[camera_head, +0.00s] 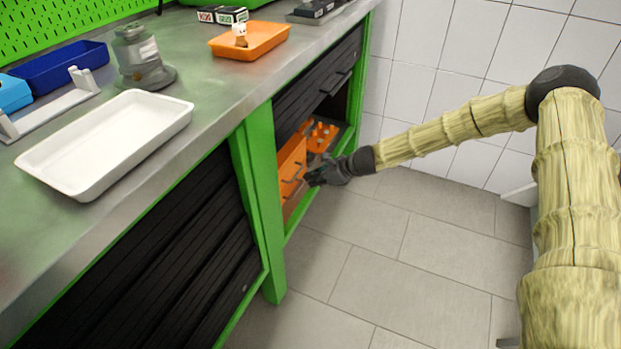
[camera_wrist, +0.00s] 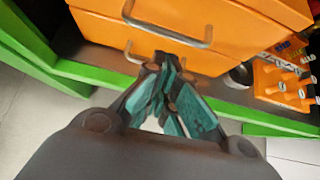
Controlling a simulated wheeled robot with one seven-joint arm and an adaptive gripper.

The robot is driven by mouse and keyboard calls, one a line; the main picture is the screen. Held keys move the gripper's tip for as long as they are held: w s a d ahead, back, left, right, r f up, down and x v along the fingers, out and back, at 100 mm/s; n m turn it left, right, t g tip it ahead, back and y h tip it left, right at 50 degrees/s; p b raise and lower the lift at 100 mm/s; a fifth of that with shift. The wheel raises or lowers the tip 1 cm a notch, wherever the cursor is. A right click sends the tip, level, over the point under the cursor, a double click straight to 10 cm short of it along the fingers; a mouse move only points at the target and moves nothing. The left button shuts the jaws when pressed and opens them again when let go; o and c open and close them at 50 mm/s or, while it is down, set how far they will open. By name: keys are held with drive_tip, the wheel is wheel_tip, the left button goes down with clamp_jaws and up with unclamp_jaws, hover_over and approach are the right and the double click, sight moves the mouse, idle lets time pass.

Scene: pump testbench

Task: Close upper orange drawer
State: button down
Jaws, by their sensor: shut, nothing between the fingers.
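The orange drawer unit (camera_head: 292,170) stands inside the open bay of the green-framed bench. In the wrist view the upper orange drawer (camera_wrist: 195,22) shows a grey bar handle (camera_wrist: 168,36). Its front looks about level with the lower orange drawer (camera_wrist: 200,58), though I cannot tell exactly. The lower drawer has its own handle (camera_wrist: 130,52), partly hidden behind my fingers. My gripper (camera_head: 312,178) is shut and empty, in front of the drawer fronts. In the wrist view its fingertips (camera_wrist: 165,62) are just below the upper handle; I cannot tell whether they touch anything.
An orange holder with pegs (camera_wrist: 285,85) stands right of the drawers. A white tray (camera_head: 110,140) lies on the worktop. The tiled floor (camera_head: 400,250) in front is clear.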

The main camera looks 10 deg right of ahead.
drive_tip(key=d+f+p+v, duration=0.1)
drive_tip(key=p+v, duration=0.2)
drive_tip(key=v, duration=0.8)
drive_tip(key=shift+s+f, duration=0.3)
drive_tip(key=shift+s, duration=0.05)
drive_tip(key=s+a+f+n+g+h, duration=0.2)
drive_tip(key=s+a+f+n, duration=0.25)
drive_tip(key=s+f, duration=0.4)
drive_tip(key=s+a+f+n+g+h, duration=0.1)
drive_tip(key=s+a+f+n+g, duration=0.35)
drive_tip(key=s, duration=0.65)
drive_tip(key=s+d+f+n+h, duration=0.25)
drive_tip(key=s+n, duration=0.35)
drive_tip(key=s, duration=0.6)
drive_tip(key=s+d+f+n+h, duration=0.1)
drive_tip(key=s+f+n+h, duration=0.15)
drive_tip(key=s+n, duration=0.6)
drive_tip(key=s+r+n, duration=0.2)
drive_tip(key=s, duration=0.6)
wheel_tip(320, 180, up, 23)
drive_tip(key=p, duration=2.4)
drive_tip(key=shift+d, duration=0.45)
